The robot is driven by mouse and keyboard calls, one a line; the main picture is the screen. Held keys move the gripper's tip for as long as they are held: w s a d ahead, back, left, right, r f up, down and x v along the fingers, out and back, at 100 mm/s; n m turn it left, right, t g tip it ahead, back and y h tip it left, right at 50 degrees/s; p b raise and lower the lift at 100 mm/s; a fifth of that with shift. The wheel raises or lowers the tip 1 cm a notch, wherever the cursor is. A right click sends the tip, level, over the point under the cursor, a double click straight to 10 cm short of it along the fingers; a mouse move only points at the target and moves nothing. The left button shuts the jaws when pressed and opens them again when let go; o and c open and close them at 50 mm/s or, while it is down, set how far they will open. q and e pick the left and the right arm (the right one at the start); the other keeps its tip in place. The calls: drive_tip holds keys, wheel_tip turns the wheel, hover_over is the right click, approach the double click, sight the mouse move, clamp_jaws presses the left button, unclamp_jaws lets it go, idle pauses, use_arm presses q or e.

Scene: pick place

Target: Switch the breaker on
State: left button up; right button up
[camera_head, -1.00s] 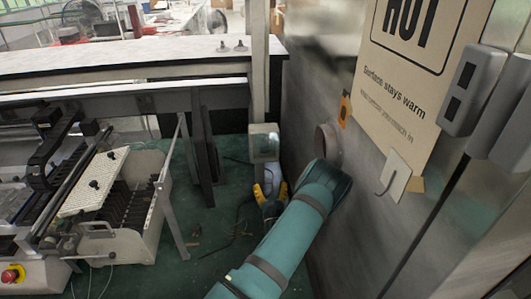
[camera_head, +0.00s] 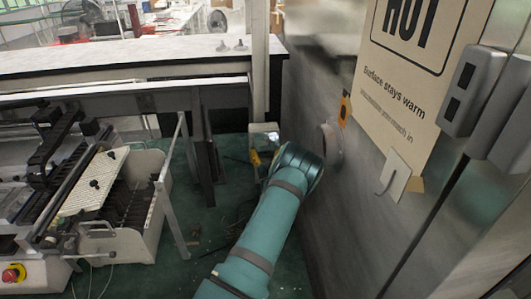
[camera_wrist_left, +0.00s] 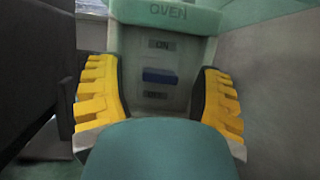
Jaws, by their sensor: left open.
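The breaker is a small grey box (camera_head: 264,130) on the post at the back, partly hidden by my left arm. In the left wrist view its face (camera_wrist_left: 187,58) carries the word OVEN on a green top strip, an ON label above and a fainter label below. A blue switch lever (camera_wrist_left: 160,77) lies between the labels; I cannot tell which way it is set. My left gripper (camera_wrist_left: 158,70) is open, with one yellow finger on each side of the lever and a gap to it. In the head view the gripper (camera_head: 257,160) is mostly hidden, at the box.
A metal wall with a HOT sign (camera_head: 405,80) and a round fitting (camera_head: 331,144) stands close to the right of my arm. A machine with a slotted tray (camera_head: 92,182) and a red button (camera_head: 13,274) is at left. Cables lie on the green floor.

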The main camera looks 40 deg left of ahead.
use_arm(q)
clamp_jaws()
drive_tip(key=g+h+p, duration=0.1)
drive_tip(key=p, duration=0.2)
drive_tip(key=r+g+h+p, duration=0.1)
drive_tip(key=h+p, duration=0.1)
drive_tip(key=p, duration=0.2)
drive_tip(key=shift+w+a+r+g, duration=0.1)
drive_tip(key=shift+r+g, duration=0.2)
drive_tip(key=shift+g, duration=0.1)
unclamp_jaws()
drive_tip(key=shift+f, duration=0.1)
drive_tip(key=v, duration=1.2)
